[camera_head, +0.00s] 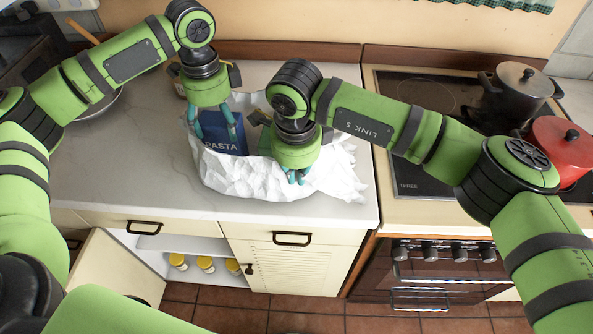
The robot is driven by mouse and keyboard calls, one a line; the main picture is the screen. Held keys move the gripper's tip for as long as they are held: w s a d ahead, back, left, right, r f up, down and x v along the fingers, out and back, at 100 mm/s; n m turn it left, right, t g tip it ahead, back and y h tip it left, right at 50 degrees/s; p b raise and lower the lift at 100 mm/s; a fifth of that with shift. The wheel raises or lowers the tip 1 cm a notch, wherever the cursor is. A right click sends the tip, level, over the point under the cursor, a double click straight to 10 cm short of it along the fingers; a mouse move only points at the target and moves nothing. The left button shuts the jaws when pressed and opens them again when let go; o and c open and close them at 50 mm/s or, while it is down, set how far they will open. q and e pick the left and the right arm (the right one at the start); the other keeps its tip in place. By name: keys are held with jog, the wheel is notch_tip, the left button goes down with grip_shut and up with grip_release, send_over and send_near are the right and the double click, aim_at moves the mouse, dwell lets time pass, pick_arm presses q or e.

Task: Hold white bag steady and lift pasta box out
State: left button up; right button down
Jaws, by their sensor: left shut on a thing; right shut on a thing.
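The white bag (241,176) lies crumpled on the counter with its opening toward the back. The blue pasta box (222,147), marked PASTA, stands upright at the bag's left part, its lower end hidden by the bag. My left gripper (217,138) points down over the box and is shut on its upper part. My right gripper (296,178) points down at the bag's front side and is shut on the white bag. My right gripper and forearm hide part of the bag's middle.
The counter (130,165) is clear to the left of the bag. A stove to the right holds a black pot (517,92) and a red pot (559,150). A pan (101,104) sits at the back left. An open cupboard below shows several yellow-lidded jars (205,264).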

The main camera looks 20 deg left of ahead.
pick_arm(q)
jog(key=shift+f, duration=0.1)
jog(key=shift+w+r, duration=0.1)
jog(key=shift+r, duration=1.1)
pick_arm(e)
jog(key=shift+w, duration=0.1)
pick_arm(q)
notch_tip(320, 180, up, 20)
jog(key=shift+f, duration=0.2)
dwell(0.7)
dwell(0.3)
pick_arm(e)
jog(key=c, duration=1.3)
grip_release()
jog(key=r, duration=0.8)
jog(key=s+r, duration=0.1)
jog(key=r, duration=0.3)
